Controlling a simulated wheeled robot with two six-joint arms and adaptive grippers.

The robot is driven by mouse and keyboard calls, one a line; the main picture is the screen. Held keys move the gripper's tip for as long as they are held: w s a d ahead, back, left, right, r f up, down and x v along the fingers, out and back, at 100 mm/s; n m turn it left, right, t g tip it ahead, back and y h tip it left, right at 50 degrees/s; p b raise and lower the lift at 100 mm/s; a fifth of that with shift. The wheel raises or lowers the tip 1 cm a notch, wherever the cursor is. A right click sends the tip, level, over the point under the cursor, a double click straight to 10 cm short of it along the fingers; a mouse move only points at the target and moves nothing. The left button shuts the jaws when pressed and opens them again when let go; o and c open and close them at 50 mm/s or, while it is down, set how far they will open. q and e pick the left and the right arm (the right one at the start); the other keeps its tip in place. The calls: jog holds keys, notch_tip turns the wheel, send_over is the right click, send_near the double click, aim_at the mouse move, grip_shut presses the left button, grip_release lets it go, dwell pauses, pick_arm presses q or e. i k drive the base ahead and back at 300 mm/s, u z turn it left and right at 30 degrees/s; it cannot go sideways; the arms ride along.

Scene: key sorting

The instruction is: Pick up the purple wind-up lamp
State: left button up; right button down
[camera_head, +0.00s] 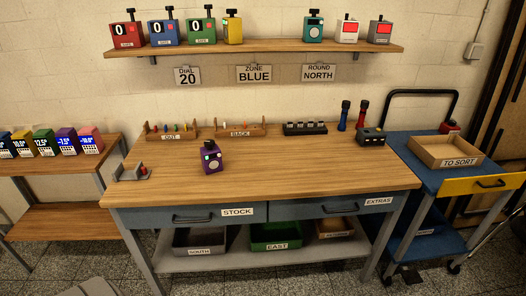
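A small purple boxy device (211,160) stands upright on the wooden workbench (300,178), left of the middle. It has a round pale dial on its front and small lit spots near its top. It matches the purple wind-up lamp by colour, though its details are too small to be sure. Nothing touches it. Neither of my grippers shows in the head view.
Wooden racks labelled OUT (172,135) and BACK (240,132) stand behind it. Blue and red torches (362,116) and a dark device (372,136) stand right. The bench front is clear.

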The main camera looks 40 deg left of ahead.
aim_at(211, 163)
jog(key=z, duration=0.25)
jog(key=i, duration=0.95)
jog(key=u, duration=0.9)
jog(key=i, duration=0.65)
jog(key=u, duration=0.75)
